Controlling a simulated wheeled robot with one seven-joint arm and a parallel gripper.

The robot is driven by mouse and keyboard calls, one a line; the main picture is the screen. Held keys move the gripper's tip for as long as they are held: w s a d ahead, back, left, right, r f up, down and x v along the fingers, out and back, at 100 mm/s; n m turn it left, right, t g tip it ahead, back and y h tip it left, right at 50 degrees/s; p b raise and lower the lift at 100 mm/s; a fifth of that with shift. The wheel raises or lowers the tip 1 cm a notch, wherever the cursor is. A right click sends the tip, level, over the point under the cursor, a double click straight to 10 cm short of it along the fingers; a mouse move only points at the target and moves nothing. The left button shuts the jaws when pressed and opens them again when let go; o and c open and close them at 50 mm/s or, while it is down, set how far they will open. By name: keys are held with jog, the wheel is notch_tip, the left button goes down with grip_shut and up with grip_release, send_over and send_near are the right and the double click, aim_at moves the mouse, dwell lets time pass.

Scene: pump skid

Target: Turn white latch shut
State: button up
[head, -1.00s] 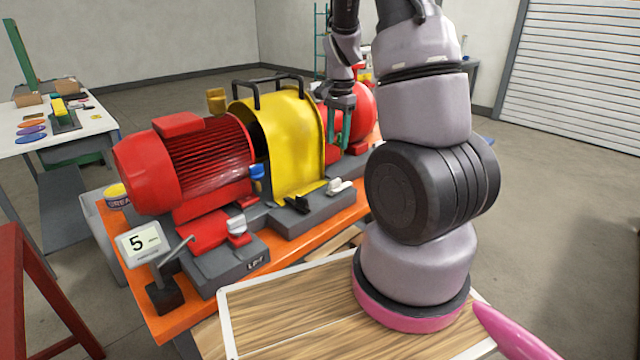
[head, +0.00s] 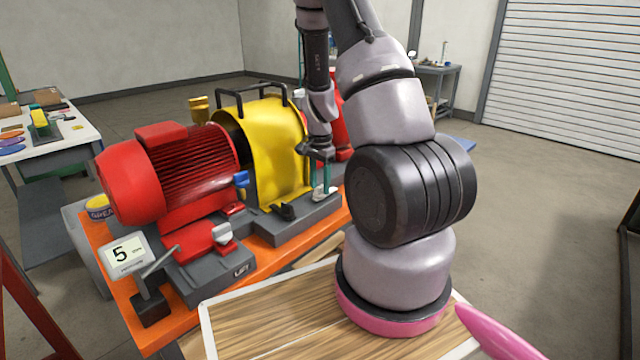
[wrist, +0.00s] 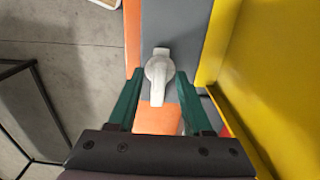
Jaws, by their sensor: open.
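The white latch (head: 325,194) sits on the grey base block at the right end of the yellow guard (head: 272,150). In the wrist view the white latch (wrist: 158,73) has a round hub and a short stub pointing up in the picture, with a narrower arm running down. My gripper (head: 320,174) points down over it with green fingers. In the wrist view my open gripper (wrist: 155,90) has one finger on each side of the latch, with gaps visible. I cannot tell whether the fingertips reach down to its height.
The yellow guard stands close along the right in the wrist view. A black latch (head: 285,211) is nearby on the block. The red motor (head: 180,165), a grey-white latch (head: 223,234) and a display reading 5 (head: 124,254) are to the left. Open floor lies beyond the orange skid.

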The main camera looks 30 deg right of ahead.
grip_shut()
dwell(1.5)
